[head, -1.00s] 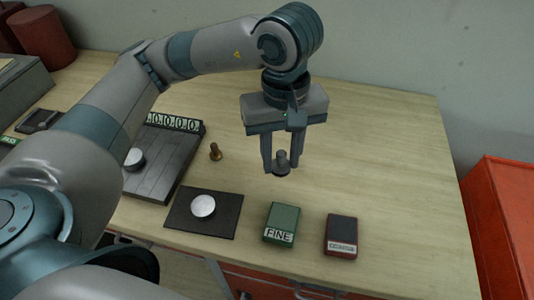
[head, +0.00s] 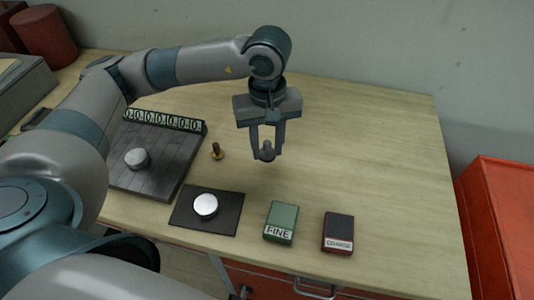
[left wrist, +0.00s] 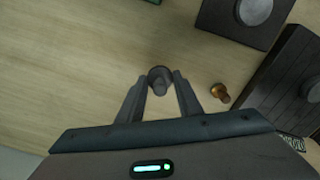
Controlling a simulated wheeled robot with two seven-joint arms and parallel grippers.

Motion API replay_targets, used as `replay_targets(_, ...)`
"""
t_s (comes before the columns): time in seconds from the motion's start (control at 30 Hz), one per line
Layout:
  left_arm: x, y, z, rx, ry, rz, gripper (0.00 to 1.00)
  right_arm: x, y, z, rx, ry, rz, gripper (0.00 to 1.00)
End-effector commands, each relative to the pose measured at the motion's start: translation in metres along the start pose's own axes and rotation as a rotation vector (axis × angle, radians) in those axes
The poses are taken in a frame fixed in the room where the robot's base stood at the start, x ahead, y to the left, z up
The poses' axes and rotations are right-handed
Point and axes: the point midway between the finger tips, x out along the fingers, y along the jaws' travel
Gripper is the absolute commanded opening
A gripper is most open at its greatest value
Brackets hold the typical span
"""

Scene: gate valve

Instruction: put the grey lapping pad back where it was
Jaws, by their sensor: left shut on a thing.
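The grey lapping pad (head: 267,147) is a small knobbed piece held between the fingertips of my left gripper (head: 267,155), over the middle of the wooden bench. In the left wrist view the pad (left wrist: 160,76) sits between the two fingertips of the left gripper (left wrist: 160,86). I cannot tell how far its underside is from the bench top. A brass pad (head: 217,151) of similar shape stands on the bench to the left of the gripper and also shows in the left wrist view (left wrist: 220,92). My right gripper is not in view.
A dark mat (head: 225,221) bears a silver disc (head: 205,205). A green FINE box (head: 281,222) and a red COARSE box (head: 339,233) stand in front. The bench's right is clear.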

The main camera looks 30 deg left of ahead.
Motion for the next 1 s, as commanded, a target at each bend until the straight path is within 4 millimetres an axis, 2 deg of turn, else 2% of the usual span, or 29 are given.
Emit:
replay_targets(0.3, 0.032, -0.001, 0.001, -0.001, -0.001, -0.002, 0.11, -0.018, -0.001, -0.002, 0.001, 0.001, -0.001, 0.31)
replay_targets(0.8, 0.039, 0.000, 0.000, -0.001, 0.001, 0.000, 0.11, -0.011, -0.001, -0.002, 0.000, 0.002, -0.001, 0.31)
replay_targets(0.83, 0.039, 0.000, 0.000, -0.001, 0.001, 0.000, 0.34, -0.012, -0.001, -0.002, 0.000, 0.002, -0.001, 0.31)
replay_targets(0.9, 0.038, 0.000, 0.000, -0.001, 0.000, -0.001, 0.51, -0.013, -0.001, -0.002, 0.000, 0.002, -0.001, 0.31)
replay_targets(1.0, 0.038, 0.000, 0.000, -0.001, 0.000, -0.001, 0.51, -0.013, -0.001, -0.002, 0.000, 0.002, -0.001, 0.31)
